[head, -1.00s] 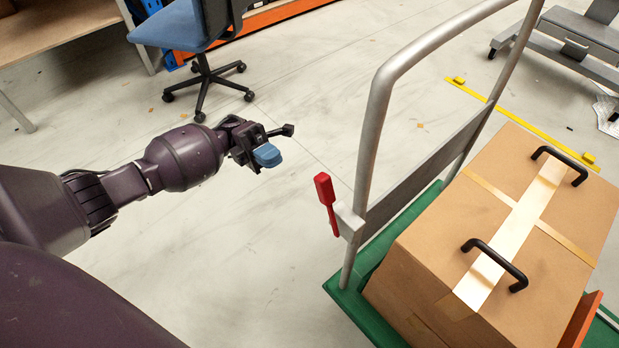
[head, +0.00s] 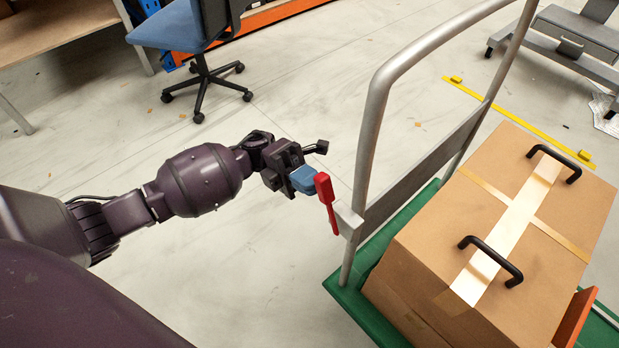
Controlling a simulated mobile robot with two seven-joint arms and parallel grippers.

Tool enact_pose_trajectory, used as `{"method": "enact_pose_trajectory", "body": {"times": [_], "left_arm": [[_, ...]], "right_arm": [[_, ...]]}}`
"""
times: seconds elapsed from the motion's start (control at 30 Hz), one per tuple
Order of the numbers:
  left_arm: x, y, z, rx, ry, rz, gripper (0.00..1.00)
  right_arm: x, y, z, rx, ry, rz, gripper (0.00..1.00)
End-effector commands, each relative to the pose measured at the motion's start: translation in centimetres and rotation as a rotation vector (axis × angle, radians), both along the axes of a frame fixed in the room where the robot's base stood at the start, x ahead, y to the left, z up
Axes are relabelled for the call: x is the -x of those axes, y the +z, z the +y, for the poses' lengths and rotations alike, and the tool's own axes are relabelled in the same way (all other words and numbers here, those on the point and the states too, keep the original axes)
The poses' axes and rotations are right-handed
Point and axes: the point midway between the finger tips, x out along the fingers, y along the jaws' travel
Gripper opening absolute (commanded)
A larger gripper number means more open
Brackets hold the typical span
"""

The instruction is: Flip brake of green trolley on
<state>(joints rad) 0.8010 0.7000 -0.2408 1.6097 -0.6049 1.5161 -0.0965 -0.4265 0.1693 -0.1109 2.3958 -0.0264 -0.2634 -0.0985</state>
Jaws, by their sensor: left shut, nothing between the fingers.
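The green trolley (head: 366,312) stands at the right with a grey tubular handle (head: 377,110). Its red brake lever (head: 326,195) sits on a grey bracket low on the handle's near post and points upward. My left gripper (head: 304,180) is shut with nothing in it. Its blue fingertips are right beside the upper part of the red lever, on its left. I cannot tell whether they touch it. My right gripper is not in view.
A large cardboard box (head: 420,262) with two black handles rides on the trolley. A blue office chair (head: 185,28) and a wooden table (head: 60,32) stand at the back left. A yellow strip (head: 520,123) lies behind the trolley.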

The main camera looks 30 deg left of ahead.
Motion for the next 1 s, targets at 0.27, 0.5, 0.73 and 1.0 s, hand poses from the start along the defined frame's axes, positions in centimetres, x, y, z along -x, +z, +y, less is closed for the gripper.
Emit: {"method": "enact_pose_trajectory", "body": {"times": [0.27,0.5,0.73,1.0], "left_arm": [[0.0,0.0,0.0,-0.001,0.0,0.0,0.0],[0.0,0.7,-0.3,-0.042,0.0,-0.022,0.0],[0.4,2.2,-1.5,-0.169,0.0,-0.08,0.0],[1.1,3.4,-3.5,-0.379,0.0,-0.16,0.0]], "right_arm": [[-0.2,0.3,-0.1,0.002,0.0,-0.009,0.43],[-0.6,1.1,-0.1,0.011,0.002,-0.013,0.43],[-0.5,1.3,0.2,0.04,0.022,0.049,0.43],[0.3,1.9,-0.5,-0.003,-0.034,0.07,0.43]]}}
